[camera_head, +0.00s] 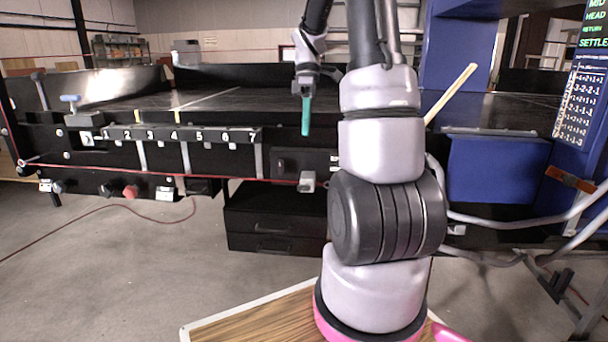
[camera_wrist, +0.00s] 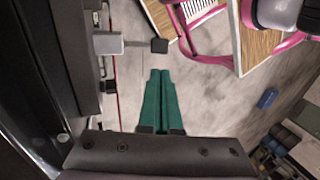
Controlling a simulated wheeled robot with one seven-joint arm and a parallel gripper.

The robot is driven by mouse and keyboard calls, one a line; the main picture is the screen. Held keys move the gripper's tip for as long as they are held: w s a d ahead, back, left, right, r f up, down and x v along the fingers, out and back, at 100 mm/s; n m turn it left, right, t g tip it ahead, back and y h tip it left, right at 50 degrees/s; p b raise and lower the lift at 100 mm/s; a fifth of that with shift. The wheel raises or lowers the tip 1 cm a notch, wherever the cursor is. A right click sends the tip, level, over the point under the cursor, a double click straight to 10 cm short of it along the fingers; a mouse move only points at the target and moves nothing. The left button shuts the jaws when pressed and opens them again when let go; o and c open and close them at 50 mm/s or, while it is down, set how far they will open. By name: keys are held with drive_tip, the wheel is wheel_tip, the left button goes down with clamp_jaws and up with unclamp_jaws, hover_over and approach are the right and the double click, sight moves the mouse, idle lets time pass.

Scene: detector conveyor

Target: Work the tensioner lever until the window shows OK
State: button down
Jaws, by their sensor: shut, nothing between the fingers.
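My gripper (camera_head: 305,132) hangs in front of the conveyor with its teal fingers pointing down, pressed together and empty. In the wrist view the shut fingertips (camera_wrist: 160,72) are apart from a thin rod with a black end knob (camera_wrist: 159,46), which sticks out from a grey block (camera_wrist: 108,43). In the head view a small grey fitting (camera_head: 307,181) sits low on a dark box (camera_head: 290,162) below my gripper; it looks like the same lever. I cannot make out a window or any OK reading; small markings on the box are unreadable.
A blue bin (camera_head: 497,170) and lettered panel (camera_head: 592,45) are at right.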

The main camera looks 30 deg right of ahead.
sight(304, 188)
drive_tip(key=x, duration=1.3)
drive_tip(key=shift+a+f, duration=0.1)
